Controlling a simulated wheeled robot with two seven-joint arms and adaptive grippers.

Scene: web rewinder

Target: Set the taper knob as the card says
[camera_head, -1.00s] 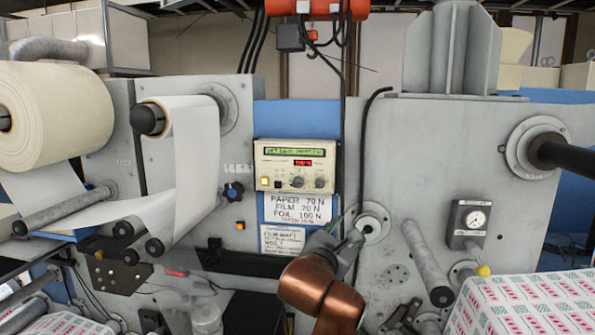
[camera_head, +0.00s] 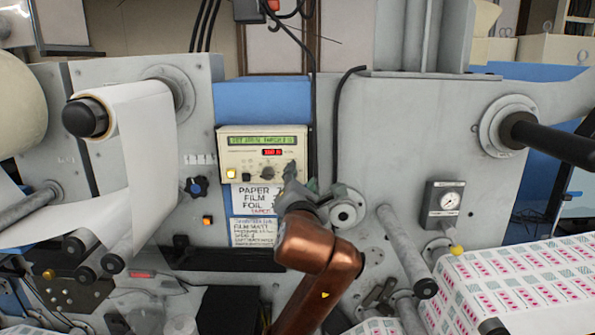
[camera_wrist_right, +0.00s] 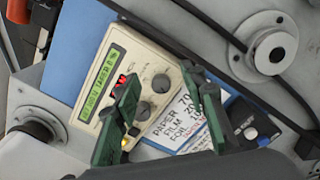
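The cream control unit (camera_head: 228,157) has a green display, a red readout and two dark knobs. In the wrist view, the right knob (camera_wrist_right: 160,83) and left knob (camera_wrist_right: 141,110) lie below the displays; which is the taper knob I cannot read. The card (camera_head: 258,199) beneath lists PAPER, FILM and FOIL, with a small red line; my gripper hides part of it. A second card (camera_head: 255,232) starts FILM MATT. My right gripper (camera_head: 291,172) is at the unit's lower right; in the wrist view its open fingers (camera_wrist_right: 168,88) appear either side of the right knob, contact unclear. My left gripper is out of view.
A black cable (camera_head: 335,130) hangs right of the unit. A round flange (camera_head: 346,207) sits beside my right wrist. A blue knob (camera_head: 197,187) and an orange button (camera_head: 207,220) are on the left.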

